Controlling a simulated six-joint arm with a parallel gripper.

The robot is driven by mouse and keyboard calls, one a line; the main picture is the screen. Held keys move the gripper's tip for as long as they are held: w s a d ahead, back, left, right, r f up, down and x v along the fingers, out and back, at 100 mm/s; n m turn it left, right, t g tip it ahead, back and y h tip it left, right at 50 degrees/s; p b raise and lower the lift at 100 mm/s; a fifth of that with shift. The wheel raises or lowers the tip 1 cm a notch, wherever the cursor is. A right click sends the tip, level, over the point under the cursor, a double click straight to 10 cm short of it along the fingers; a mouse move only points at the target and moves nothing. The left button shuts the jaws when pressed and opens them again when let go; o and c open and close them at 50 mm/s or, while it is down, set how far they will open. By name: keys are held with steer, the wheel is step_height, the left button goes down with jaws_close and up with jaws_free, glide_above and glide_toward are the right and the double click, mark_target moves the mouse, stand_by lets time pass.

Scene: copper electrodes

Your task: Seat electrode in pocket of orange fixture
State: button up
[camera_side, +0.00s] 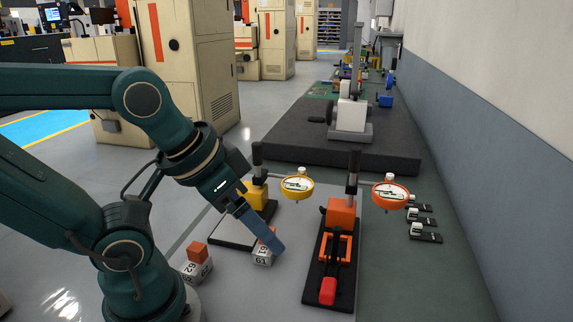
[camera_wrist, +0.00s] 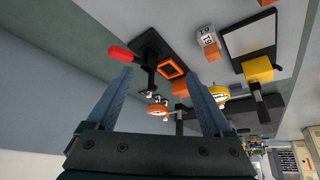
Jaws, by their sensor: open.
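Two electrodes show in the side view, each a copper block on a numbered pale holder. One electrode (camera_side: 198,262) stands at the lower left. The other electrode (camera_side: 262,256) is partly hidden behind my gripper (camera_side: 274,246). One electrode also shows in the wrist view (camera_wrist: 208,42), right of the fingers. The orange fixture (camera_side: 341,216) stands on a dark base with a red-tipped lever at its front. Its square orange pocket (camera_wrist: 172,68) looks empty in the wrist view. My gripper (camera_wrist: 158,80) is open, with nothing held between its blue-grey fingers.
An orange dial gauge (camera_side: 390,194) on a post stands by the orange fixture. A yellow fixture (camera_side: 257,193) with a yellow dial gauge (camera_side: 297,186) stands behind my gripper. A dark granite slab (camera_side: 290,142) lies behind. Small black clamps (camera_side: 425,237) lie on the right.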

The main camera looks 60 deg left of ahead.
steer(key=w+a+f+n+g, duration=0.2)
steer(key=a, duration=0.1)
steer(key=w+a+f+n+g, duration=0.1)
steer(key=w+a+f+n, duration=0.1)
steer(key=a+f+n, duration=0.1)
steer(key=w+a+f+n+g, duration=0.2)
steer(key=w+a+f+n, duration=0.1)
steer(key=a, duration=0.2)
steer(key=shift+w+f+g, duration=0.1)
steer(key=shift+f+g, duration=0.05)
steer(key=shift+g, duration=0.15)
steer(key=shift+s+a+f+n, duration=0.2)
steer(key=shift+a+f+n, duration=0.1)
steer(key=shift+f, duration=0.35)
steer(key=shift+d+f, duration=0.1)
steer(key=shift+f, duration=2.05)
jaws_close()
